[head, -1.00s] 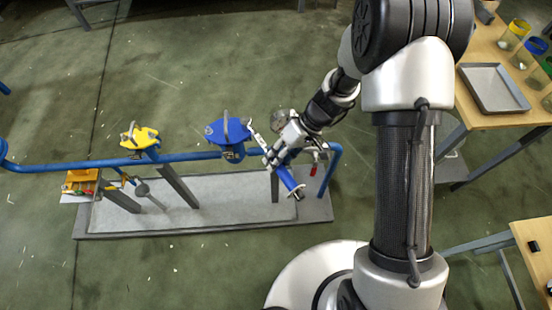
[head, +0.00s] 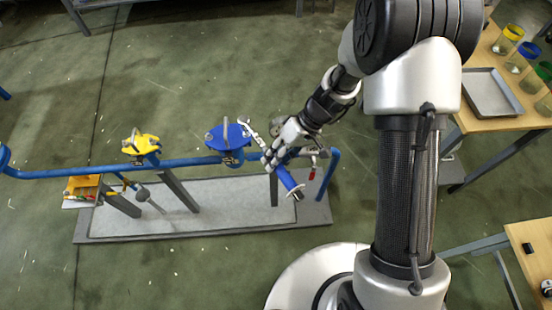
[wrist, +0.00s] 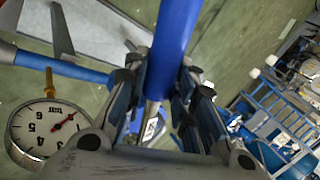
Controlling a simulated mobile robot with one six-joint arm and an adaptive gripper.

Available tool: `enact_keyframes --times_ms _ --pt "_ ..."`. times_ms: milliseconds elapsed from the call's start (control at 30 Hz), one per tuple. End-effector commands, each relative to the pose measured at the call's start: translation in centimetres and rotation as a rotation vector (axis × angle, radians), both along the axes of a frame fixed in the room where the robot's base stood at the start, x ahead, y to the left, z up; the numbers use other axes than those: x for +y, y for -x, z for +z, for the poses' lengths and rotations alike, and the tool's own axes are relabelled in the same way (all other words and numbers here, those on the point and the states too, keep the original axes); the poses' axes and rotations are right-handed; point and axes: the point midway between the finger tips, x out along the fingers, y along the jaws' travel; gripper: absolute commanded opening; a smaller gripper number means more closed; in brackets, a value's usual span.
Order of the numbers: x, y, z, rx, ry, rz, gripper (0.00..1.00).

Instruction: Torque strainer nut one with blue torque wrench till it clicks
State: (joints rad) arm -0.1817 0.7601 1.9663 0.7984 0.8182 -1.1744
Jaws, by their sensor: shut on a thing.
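My gripper (head: 271,160) is shut on the blue torque wrench, around its blue handle (head: 288,181). The handle also shows between the fingers in the wrist view (wrist: 174,40). The wrench's silver end (head: 246,126) reaches up and left to the right edge of the blue strainer lid (head: 226,138). I cannot tell whether it sits on a nut. The nuts are too small to make out. A yellow strainer lid (head: 141,144) stands further left on the same pipe.
A blue pipe (head: 185,162) runs above a grey tray base (head: 240,229). A round pressure gauge (wrist: 45,131) is close beside my gripper in the wrist view. Wooden tables (head: 470,114) stand at the right.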

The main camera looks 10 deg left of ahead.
Motion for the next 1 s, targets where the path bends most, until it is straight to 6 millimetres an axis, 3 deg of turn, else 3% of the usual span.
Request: enact_keyframes --times_ms 333,700,1000 --pt "0.0 -0.1 1.5 -0.001 -0.002 0.0 0.0" --pt "0.1 -0.1 4.9 -0.002 -0.002 -0.001 0.0" --pt "0.0 -0.1 4.9 -0.001 -0.002 -0.001 0.0"
